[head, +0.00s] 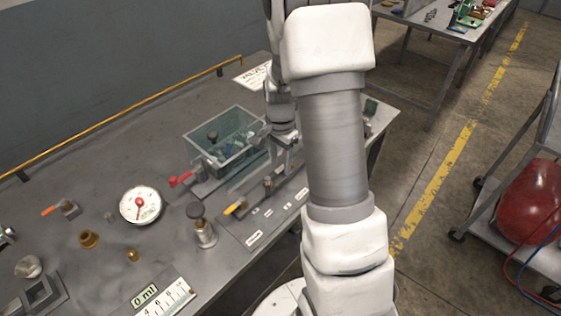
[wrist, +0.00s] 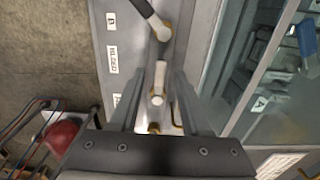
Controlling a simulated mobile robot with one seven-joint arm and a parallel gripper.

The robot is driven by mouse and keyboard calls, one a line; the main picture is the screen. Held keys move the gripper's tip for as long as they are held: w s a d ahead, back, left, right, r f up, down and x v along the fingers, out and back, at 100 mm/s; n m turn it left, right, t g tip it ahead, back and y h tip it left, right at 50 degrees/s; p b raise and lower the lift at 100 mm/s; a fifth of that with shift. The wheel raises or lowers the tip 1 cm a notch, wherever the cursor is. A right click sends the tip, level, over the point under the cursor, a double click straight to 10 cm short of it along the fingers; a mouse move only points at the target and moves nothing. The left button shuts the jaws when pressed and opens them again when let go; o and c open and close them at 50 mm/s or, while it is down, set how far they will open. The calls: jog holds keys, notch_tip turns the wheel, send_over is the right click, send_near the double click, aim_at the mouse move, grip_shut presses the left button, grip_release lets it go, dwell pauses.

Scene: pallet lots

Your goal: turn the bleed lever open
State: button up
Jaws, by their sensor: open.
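A grey panel (wrist: 188,60) carries a row of small valves with labels. In the wrist view, a pale lever (wrist: 160,72) on a brass fitting lies between the fingers of my gripper (wrist: 159,84). The nearest label (wrist: 113,60) seems to read BLEED, but it is small and turned. My gripper is open, one finger on each side of this lever; I cannot tell whether either touches it. In the head view, my arm hides much of the gripper and this end of the panel.
A clear bin (head: 222,140) with small parts stands beside the panel. A red-handled valve (head: 180,180), a yellow-handled lever (head: 236,208), a dark-knobbed fitting (head: 204,232) and a round gauge (head: 140,205) are on the bench. A cart with a red tank (head: 530,200) stands right.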

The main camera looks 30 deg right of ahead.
grip_shut()
dwell(0.6)
jog(key=n, duration=0.2)
jog(key=s+n+b, duration=0.1)
jog(key=shift+d+n, duration=0.35)
jog(key=shift+n, duration=0.05)
jog(key=n, duration=0.1)
jog(key=s+d+n, duration=0.1)
jog(key=n, duration=0.3)
jog(key=shift+s+d+b, duration=0.15)
jog(key=shift+d+b, duration=0.15)
jog(key=n, duration=0.1)
jog(key=d+n, duration=0.1)
jog(key=n, duration=0.3)
jog(key=shift+s+d, duration=0.15)
jog(key=shift+d, duration=0.1)
jog(key=shift+d+n+p, duration=0.2)
jog(key=shift+d+n, duration=0.15)
jog(key=shift+n, duration=0.7)
jog(key=shift+d+n+p, duration=0.15)
jog(key=shift+d+n, duration=0.2)
jog(key=shift+n, duration=0.7)
jog(key=shift+w, duration=0.2)
